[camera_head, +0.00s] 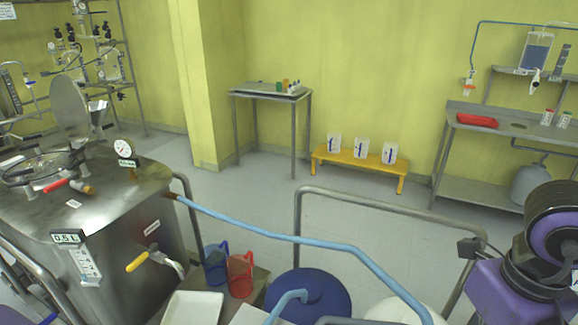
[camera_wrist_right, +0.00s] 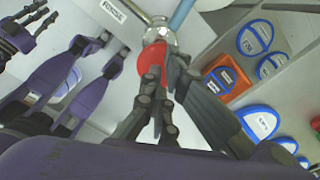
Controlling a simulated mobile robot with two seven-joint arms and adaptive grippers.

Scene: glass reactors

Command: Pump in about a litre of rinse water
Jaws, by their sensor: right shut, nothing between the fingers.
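The steel reactor (camera_head: 100,215) stands at the left in the head view, its round lid (camera_head: 70,108) raised. Its display (camera_head: 68,237) reads 0.5 L. A blue hose (camera_head: 290,238) runs from it to the lower right, and its far end is out of view. In the right wrist view a red handle (camera_wrist_right: 152,62) sits below a metal fitting with a blue hose, beside a white label. My right gripper (camera_wrist_right: 168,82) is shut and empty, close beside the red handle; contact is unclear. Part of my left gripper (camera_wrist_right: 32,22) seems to show in the upper left corner; its opening is unclear.
A blue drum lid (camera_head: 308,293), a blue jug (camera_head: 215,264) and a red jug (camera_head: 240,274) are at the bottom. A metal rail (camera_head: 390,207) crosses behind them. The right wrist view shows an orange container (camera_wrist_right: 226,78) and several blue-rimmed lids.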

